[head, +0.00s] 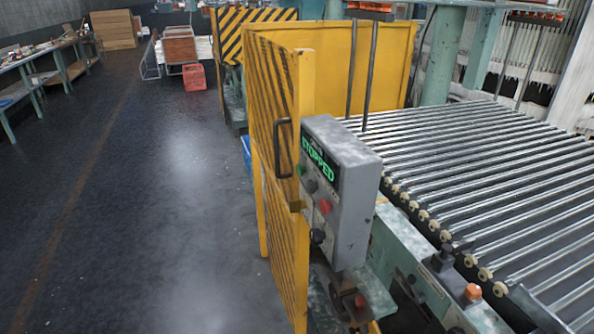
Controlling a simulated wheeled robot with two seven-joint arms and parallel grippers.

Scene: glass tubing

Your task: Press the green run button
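A grey control box (350,185) stands beside the yellow guard, its front face turned to the left and seen at a steep angle. Its display (319,160) shows green letters, and "TOPPED" can be read. A small green button (301,170) sits below the display near the left edge of the face, partly beside the guard's handle. A dark knob (312,186), a red button (325,206) and a black knob (318,236) are also on this face. Neither of my grippers is in view.
A yellow guard (277,170) with black stripes and a black handle (282,147) stands just left of the box. A roller conveyor (490,180) fills the right. The dark floor (160,200) on the left is open. A red crate (194,77) and a workbench (45,65) are farther back.

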